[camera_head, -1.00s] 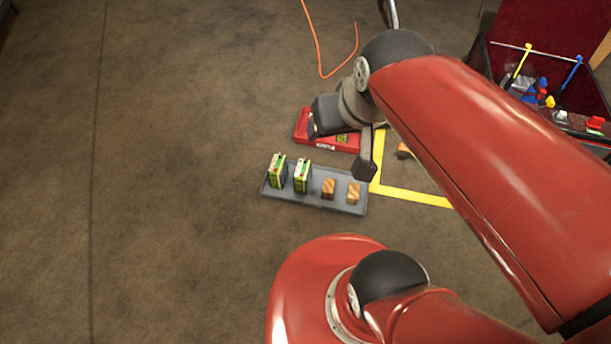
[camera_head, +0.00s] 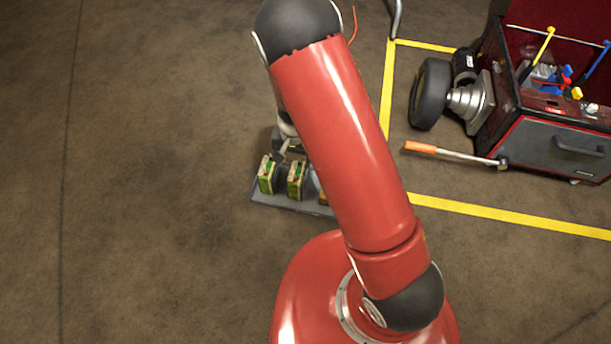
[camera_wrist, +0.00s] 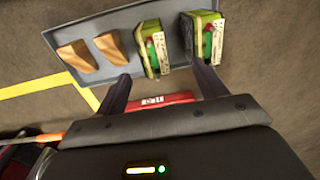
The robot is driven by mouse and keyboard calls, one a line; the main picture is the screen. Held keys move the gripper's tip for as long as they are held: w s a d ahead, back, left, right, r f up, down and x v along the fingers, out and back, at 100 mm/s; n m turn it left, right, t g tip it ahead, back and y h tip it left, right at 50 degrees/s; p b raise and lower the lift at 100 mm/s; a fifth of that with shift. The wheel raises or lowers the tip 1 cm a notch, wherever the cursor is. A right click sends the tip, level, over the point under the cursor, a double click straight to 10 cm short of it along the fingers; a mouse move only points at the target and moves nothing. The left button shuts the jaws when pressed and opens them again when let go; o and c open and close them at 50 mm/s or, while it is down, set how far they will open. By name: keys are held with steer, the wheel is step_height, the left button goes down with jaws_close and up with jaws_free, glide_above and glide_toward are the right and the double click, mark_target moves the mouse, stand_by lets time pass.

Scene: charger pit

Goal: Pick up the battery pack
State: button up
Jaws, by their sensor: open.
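Two green and cream battery packs stand upright at one end of a grey tray (camera_head: 290,201). In the head view one battery pack (camera_head: 267,174) is at the far left and the other battery pack (camera_head: 296,180) is beside it, near my arm. The wrist view shows both, one pack (camera_wrist: 202,38) at the right and one pack (camera_wrist: 152,48) nearer the middle. My gripper (camera_wrist: 160,82) is open and empty, its two dark fingers pointing at the tray with the middle pack roughly between them, apart from it.
Two wooden blocks (camera_wrist: 108,50) share the tray (camera_wrist: 65,32). A red item (camera_wrist: 160,100) lies on the floor beside it. A red tool cart (camera_head: 550,125), a wheel (camera_head: 431,94) and an orange-handled bar (camera_head: 450,154) are at the right. The floor at left is clear.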

mark_target(297, 171)
steer(key=shift+h, duration=0.3)
steer(key=f, duration=0.4)
steer(key=f+b, duration=0.1)
steer(key=f, duration=0.2)
steer(key=shift+w+d, duration=0.1)
steer(key=shift+d, duration=0.3)
step_height(297, 171, down, 5)
steer(key=shift+w+d+f+b, duration=0.1)
steer(key=shift+b, duration=0.7)
jaws_close()
